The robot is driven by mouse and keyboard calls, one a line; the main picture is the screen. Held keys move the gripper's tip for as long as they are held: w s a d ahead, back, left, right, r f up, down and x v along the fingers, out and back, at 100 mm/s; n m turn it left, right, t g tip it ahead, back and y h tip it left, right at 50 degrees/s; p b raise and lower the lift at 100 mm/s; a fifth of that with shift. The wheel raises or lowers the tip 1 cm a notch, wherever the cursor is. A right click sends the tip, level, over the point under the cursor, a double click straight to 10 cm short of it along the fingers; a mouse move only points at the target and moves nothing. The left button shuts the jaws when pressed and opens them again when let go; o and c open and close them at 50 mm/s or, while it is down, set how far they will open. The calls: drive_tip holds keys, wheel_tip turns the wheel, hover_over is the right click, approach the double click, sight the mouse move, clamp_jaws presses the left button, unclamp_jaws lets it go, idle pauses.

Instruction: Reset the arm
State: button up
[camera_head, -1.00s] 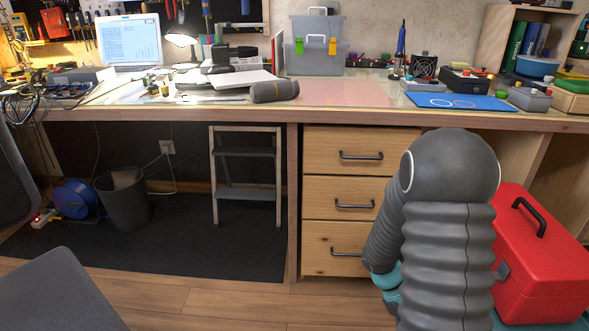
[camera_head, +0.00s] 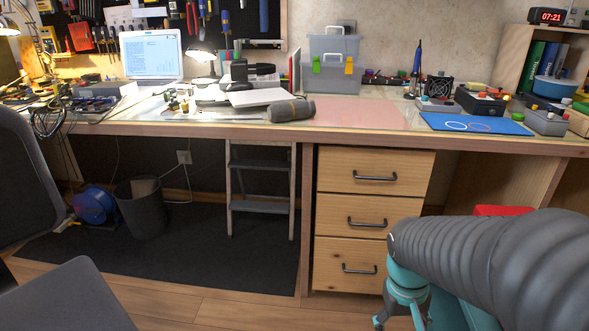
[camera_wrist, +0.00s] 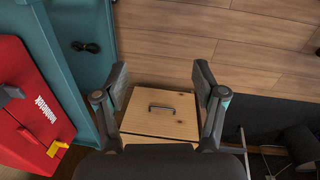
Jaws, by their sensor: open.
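My gripper (camera_wrist: 161,72) shows in the wrist view with its two dark fingers spread wide apart. It is open, and nothing is between the fingers. Beyond the gap is a wooden drawer front (camera_wrist: 160,118) with a dark handle, apart from the fingers. In the head view my grey and teal arm (camera_head: 490,262) reaches in from the lower right, bent low in front of the desk.
A wooden drawer unit (camera_head: 340,225) stands under the desk (camera_head: 225,134). A red toolbox (camera_wrist: 25,115) lies at the left in the wrist view; the arm mostly hides it in the head view. A grey chair (camera_head: 65,300) is at lower left. Open floor (camera_head: 240,312) lies between.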

drive_tip(key=s+a+r+t+p, duration=0.1)
drive_tip(key=s+a+r+t, duration=0.1)
drive_tip(key=r, duration=0.5)
drive_tip(key=s+a+r+t+y+p, duration=0.1)
drive_tip(key=s+a+r+t+p, duration=0.1)
drive_tip(key=r, duration=0.6)
drive_tip(key=shift+s+a+t, duration=0.25)
drive_tip(key=shift+s+t, duration=0.3)
drive_tip(key=shift+t, duration=0.25)
